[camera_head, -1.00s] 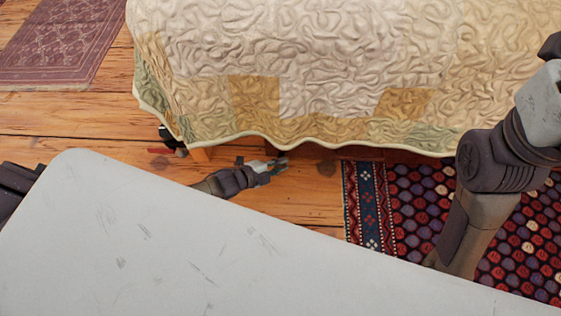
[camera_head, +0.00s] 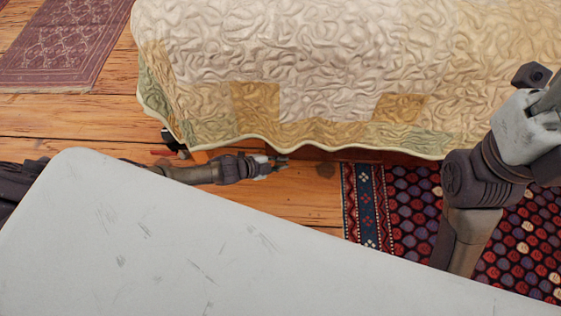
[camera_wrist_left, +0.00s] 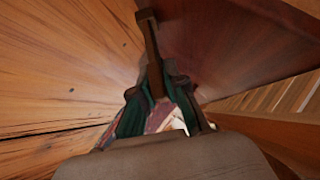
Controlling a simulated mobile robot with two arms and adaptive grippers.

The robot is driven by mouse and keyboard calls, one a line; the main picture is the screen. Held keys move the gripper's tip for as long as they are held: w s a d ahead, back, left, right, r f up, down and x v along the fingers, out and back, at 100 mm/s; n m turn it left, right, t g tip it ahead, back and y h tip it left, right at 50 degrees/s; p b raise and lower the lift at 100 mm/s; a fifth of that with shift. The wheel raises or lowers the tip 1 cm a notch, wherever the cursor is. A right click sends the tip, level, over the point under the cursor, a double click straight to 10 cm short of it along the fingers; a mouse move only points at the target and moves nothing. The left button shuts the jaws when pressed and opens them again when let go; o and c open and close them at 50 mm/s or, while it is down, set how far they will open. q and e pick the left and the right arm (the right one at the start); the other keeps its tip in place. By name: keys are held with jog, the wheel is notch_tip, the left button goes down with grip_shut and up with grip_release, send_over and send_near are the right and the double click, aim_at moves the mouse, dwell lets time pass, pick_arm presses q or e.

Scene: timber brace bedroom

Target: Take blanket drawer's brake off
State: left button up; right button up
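In the left wrist view a narrow brown lever (camera_wrist_left: 152,55) with a crosswise end stands out in front of a dark red-brown drawer panel (camera_wrist_left: 225,50). It looks like the brake. My left gripper (camera_wrist_left: 158,98) has its dark green fingers apart, one on each side of the lever's lower part; I cannot tell whether they touch it. In the head view my left gripper (camera_head: 278,163) is low, at the bed's near edge under the blanket hem. The drawer shows there only as a reddish strip (camera_head: 350,154).
The bed with its quilted blanket (camera_head: 320,60) fills the top middle. A patterned red and blue rug (camera_head: 410,205) lies at right and a purple rug (camera_head: 60,40) at far left. Bare plank floor (camera_head: 70,120) lies between. My right arm (camera_head: 475,185) hangs over the right rug.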

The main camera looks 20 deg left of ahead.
pick_arm(q)
jog(key=o, duration=0.4)
jog(key=shift+o, duration=0.2)
jog(key=v, duration=1.2)
